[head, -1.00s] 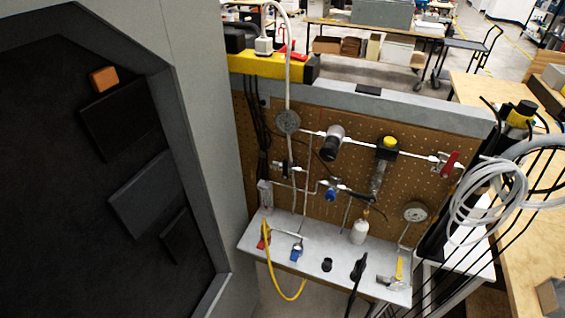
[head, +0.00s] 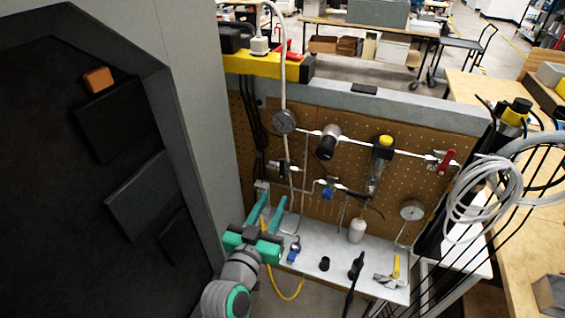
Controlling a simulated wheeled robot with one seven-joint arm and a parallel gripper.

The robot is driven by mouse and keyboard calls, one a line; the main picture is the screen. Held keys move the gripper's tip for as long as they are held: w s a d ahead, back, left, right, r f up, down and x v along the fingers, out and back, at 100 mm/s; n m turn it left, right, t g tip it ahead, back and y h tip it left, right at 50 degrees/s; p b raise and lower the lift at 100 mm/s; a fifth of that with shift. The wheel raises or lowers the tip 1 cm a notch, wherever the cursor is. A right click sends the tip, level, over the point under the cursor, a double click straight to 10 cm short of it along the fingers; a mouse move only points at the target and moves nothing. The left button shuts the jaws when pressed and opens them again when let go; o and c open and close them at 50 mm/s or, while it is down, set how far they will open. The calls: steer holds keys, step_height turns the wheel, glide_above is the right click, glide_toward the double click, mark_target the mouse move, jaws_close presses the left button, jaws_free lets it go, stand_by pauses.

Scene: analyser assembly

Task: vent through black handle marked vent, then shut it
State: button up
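The pegboard panel (head: 300,110) carries thin white tubing, gauges and valves. A black lever handle (head: 366,199) sits at the panel's lower middle, right of a blue knob (head: 327,193); its tip points down right. Another small dark valve part (head: 276,166) sits further left on the panel. No vent lettering is readable, so I cannot tell which is marked vent. My gripper (head: 272,200) has two teal fingers spread apart with nothing between them. It is at the lower left of the panel, over the left end of the shelf, left of the black lever and apart from it.
A white shelf (head: 330,245) below the panel holds a blue fitting (head: 293,252), a white bottle (head: 357,230) and black parts. A yellow hose (head: 290,294) hangs in front. A dark cabinet (head: 60,230) closes off the left. Coiled white tubing (head: 485,190) hangs at right.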

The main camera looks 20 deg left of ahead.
steer(key=m, duration=0.1)
glide_toward(282, 163)
steer(key=shift+h, duration=0.3)
steer(key=w, duration=1)
steer(key=shift+w+f, duration=0.2)
steer(key=shift+w, duration=0.05)
jaws_close()
